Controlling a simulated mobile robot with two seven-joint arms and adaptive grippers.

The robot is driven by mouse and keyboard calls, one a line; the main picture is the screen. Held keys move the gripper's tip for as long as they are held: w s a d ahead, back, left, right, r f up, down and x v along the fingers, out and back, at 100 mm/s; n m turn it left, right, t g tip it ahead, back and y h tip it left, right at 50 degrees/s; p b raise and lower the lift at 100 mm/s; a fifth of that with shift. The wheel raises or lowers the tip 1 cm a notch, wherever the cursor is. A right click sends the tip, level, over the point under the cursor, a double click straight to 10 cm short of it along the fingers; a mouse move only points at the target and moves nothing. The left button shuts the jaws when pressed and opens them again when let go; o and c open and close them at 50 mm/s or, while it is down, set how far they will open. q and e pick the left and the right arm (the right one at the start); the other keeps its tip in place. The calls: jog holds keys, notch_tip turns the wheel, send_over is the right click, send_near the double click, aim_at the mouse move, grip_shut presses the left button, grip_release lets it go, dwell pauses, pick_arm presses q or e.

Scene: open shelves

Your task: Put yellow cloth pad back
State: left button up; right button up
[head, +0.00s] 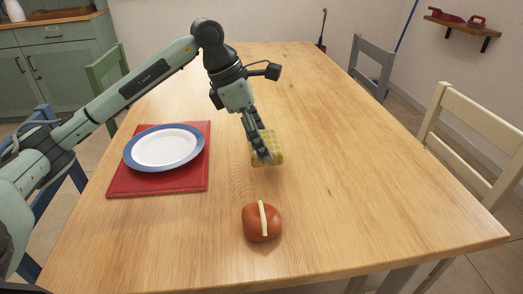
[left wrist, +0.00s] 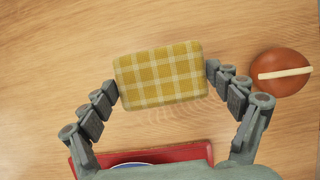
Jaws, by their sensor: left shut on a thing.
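The yellow checked cloth pad (head: 269,148) is over the middle of the wooden table, right of the red mat. My left gripper (head: 259,147) is shut on it, reaching down from above. In the left wrist view the pad (left wrist: 160,74) sits between the two fingertips of my left gripper (left wrist: 162,82), with a finger at each short side. A faint shadow shows on the wood beside it; I cannot tell whether the pad touches the table. My right gripper is in neither view.
A red mat (head: 194,182) with a blue-rimmed white plate (head: 164,148) lies at the left of the table (head: 360,215). A round orange-brown object with a pale strip (head: 262,222) sits near the front edge. The table's right side and back are clear. Chairs stand around it.

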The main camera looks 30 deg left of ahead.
pick_arm(q)
jog(key=shift+f, duration=2.05)
jog(key=shift+f, duration=0.1)
jog(key=o, duration=0.8)
jog(key=shift+c, duration=0.2)
jog(key=shift+r, duration=0.25)
jog(key=v, duration=1.1)
jog(key=shift+a+r, duration=0.15)
jog(key=shift+r, duration=0.25)
jog(key=shift+s, duration=0.1)
